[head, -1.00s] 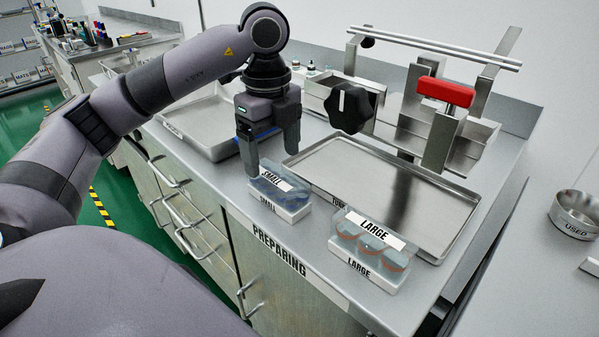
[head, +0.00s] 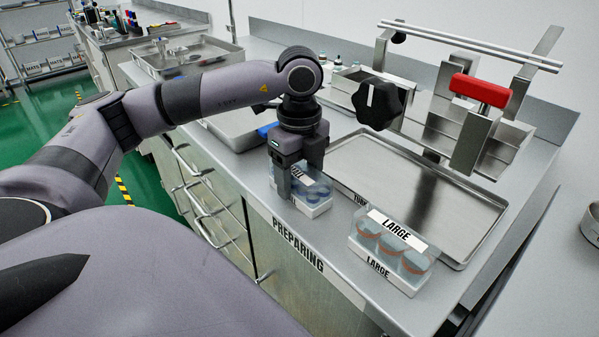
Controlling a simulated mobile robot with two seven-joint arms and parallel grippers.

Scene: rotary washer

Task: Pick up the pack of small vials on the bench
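The pack of small vials (head: 318,190) is a clear box with bluish contents on a white base marked SMALL. It sits on the bench (head: 337,237) near its front edge. My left gripper (head: 301,172) points down at the pack, with its near finger in front of the pack's left part and label. The far finger is mostly hidden, so I cannot tell whether the fingers touch the pack or how far apart they are. The pack appears to rest on the bench. My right gripper is not in view.
A pack marked LARGE (head: 392,252) stands to the right near the front edge. An empty metal tray (head: 410,190) lies behind the packs. A metal rig with a black knob (head: 378,104) and red handle (head: 481,90) stands behind it. Another tray (head: 233,127) is at left.

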